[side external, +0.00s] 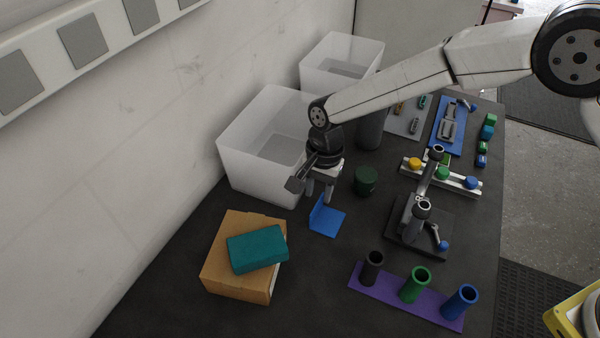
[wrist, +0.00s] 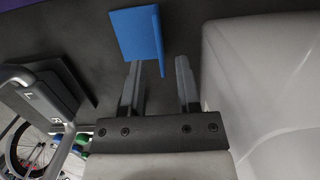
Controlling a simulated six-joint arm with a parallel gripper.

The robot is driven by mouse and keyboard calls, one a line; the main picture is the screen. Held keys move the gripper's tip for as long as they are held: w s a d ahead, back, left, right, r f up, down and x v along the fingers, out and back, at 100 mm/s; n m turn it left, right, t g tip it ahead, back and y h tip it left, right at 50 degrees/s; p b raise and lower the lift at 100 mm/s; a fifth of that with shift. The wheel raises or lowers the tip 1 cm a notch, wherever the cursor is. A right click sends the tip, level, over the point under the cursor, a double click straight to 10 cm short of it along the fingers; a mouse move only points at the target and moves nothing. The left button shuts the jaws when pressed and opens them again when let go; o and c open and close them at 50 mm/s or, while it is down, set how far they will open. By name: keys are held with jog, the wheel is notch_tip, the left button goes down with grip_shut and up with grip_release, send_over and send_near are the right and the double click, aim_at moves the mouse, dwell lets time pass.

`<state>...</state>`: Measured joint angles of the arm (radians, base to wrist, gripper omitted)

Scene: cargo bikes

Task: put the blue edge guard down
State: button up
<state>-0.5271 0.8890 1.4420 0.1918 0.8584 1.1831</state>
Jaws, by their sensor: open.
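The blue edge guard (side external: 327,218) is an L-shaped piece resting on the dark table in front of the near white bin, with one flange flat and one standing up. It also shows at the top of the wrist view (wrist: 138,36). My gripper (side external: 320,200) points down just behind and above it. In the wrist view my gripper (wrist: 160,72) is open, with a clear gap between its fingers. The guard's upright flange lies near the left fingertip; whether they touch I cannot tell.
A near white bin (side external: 240,135) stands close beside my gripper. A cardboard box (side external: 225,285) with a teal box (side external: 258,250) on it is at front left. A dark green cylinder (side external: 366,180), a black stand (side external: 432,240) and a purple tube rack (side external: 390,298) are to the right. Bare table surrounds the guard.

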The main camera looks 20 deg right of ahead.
notch_tip(320, 180, up, 7)
jog(key=shift+w+d, duration=0.35)
jog(key=shift+d, duration=0.05)
jog(key=shift+r, duration=0.1)
dwell(0.3)
jog(key=s+d+r+n+t, duration=0.1)
jog(key=s+d+n, duration=0.1)
jog(key=d, duration=0.6)
jog(key=s+d+r+n+t, duration=0.1)
jog(key=s+d+n, duration=0.1)
jog(key=d, duration=0.5)
jog(key=s+d+n+t+h, duration=0.1)
jog(key=s+d+n, duration=0.4)
jog(key=s+d, duration=0.7)
jog(key=shift+s+d+f+t, duration=0.3)
jog(key=shift+s+d+t, duration=0.1)
jog(key=shift+d, duration=0.05)
